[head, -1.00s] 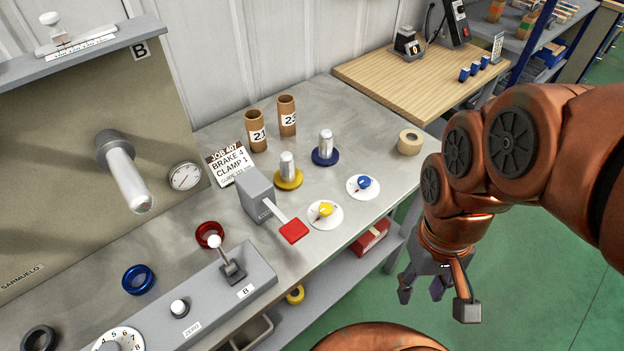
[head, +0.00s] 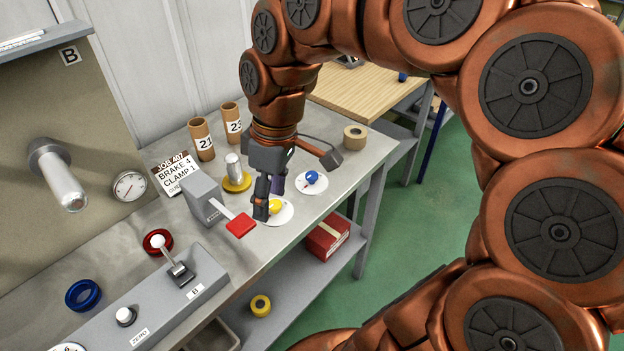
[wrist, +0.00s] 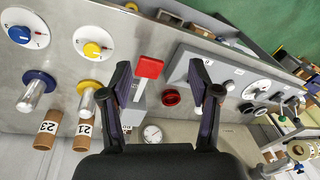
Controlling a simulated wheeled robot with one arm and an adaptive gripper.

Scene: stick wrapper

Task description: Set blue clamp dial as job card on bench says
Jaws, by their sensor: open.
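The blue clamp dial (head: 312,177) sits on a white disc at the bench's right front. It also shows at the upper left of the wrist view (wrist: 19,35). A small red pointer shows at the knob's lower left in the head view; the disc's marks are too small to read. The job card (head: 172,174) leans behind the grey lever box and reads JOB 407, BRAKE 4, CLAMP 1; a lower line is partly hidden. My gripper (head: 296,182) is open and empty, above the bench by the two dials. The yellow dial (head: 275,206) is partly behind a finger.
The grey box with a red lever (head: 240,225) stands left of the dials. Cardboard tubes (head: 202,140), a yellow-based post (head: 236,178) and a tape roll (head: 355,137) stand behind. A control panel with levers (head: 180,275) lies at the front left.

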